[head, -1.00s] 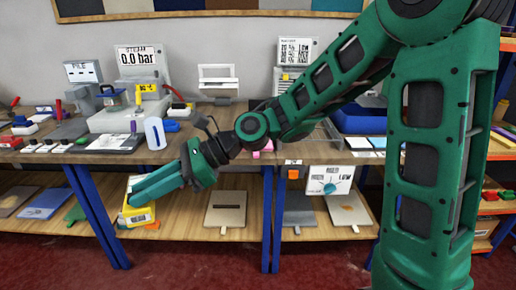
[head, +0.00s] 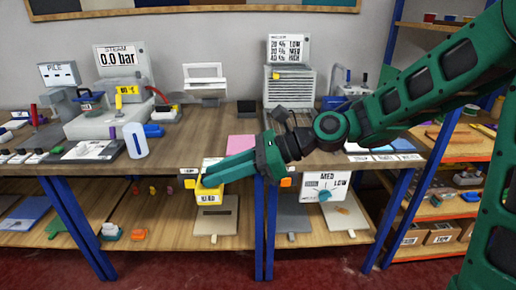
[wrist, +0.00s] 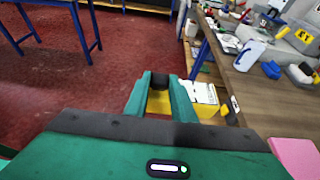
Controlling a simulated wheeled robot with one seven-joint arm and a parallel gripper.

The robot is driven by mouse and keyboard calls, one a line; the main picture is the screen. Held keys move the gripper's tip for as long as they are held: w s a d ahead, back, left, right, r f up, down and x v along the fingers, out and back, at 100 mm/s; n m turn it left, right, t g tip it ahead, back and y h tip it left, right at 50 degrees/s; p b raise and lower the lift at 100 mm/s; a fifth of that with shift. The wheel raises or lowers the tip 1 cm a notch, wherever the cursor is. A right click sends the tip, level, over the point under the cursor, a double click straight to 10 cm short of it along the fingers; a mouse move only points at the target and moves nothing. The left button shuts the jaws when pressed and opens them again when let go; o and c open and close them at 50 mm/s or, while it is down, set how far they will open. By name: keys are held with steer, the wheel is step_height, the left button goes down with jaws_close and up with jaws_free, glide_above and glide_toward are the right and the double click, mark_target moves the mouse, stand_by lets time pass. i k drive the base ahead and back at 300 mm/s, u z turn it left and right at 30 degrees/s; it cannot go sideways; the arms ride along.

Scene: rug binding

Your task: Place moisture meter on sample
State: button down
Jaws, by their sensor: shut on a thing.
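The moisture meter (head: 208,196) is a yellow block with a pale labelled face. In the head view it is in my gripper (head: 202,184), in front of the bench's front edge and below its top. My gripper is shut on it; the fingers hide part of it. In the wrist view, the yellow meter (wrist: 158,103) shows between the fingers (wrist: 160,98). A flat pink square (head: 241,147), which looks like the sample, lies on the bench top behind my gripper. It also shows in the wrist view's lower right corner (wrist: 297,158), apart from the meter.
The wooden bench (head: 185,150) has a steam unit (head: 112,112) and a white-and-blue bottle (head: 135,140) to the left. A grey ribbed machine (head: 290,88) stands behind my arm. Bench top around the pink square is fairly clear.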

mark_target(245, 147)
steer(key=z, duration=0.05)
steer(key=i, duration=1)
